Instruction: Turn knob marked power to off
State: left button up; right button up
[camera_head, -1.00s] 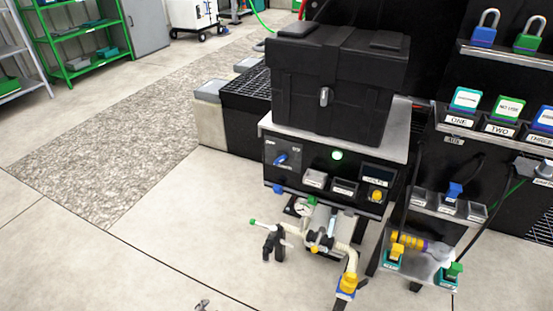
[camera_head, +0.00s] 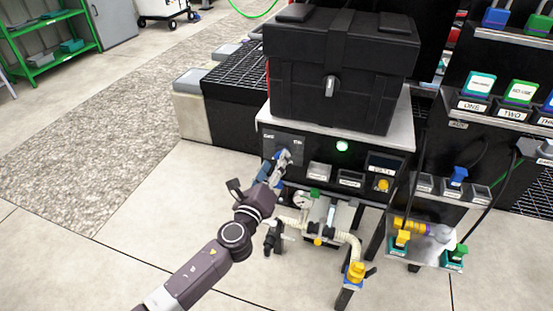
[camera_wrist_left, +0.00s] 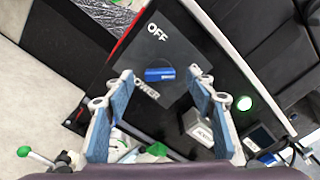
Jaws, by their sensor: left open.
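The power knob (camera_wrist_left: 160,74) is a small blue bar on a dark panel (camera_wrist_left: 185,45) with a white OFF label above it and POWER below it in the left wrist view. Its bar lies roughly level in that picture. My left gripper (camera_wrist_left: 158,80) is open, with its blue-padded fingers on either side of the knob and gaps showing between. In the head view my left gripper (camera_head: 280,163) is at the panel's left part and mostly hides the knob. My right gripper is not in view.
A green light (camera_head: 342,146) glows right of the knob. A black case (camera_head: 340,85) stands on top of the unit. Pipes and a valve with a yellow handle (camera_head: 356,272) stand below. A rack of labelled locks (camera_head: 500,105) is at the right. Open floor lies left.

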pick_arm(q)
jog(key=shift+x, duration=1.35)
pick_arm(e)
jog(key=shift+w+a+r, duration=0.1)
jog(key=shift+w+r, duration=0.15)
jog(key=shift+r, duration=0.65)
pick_arm(q)
jog(key=shift+c, duration=0.2)
jog(key=c, duration=1.1)
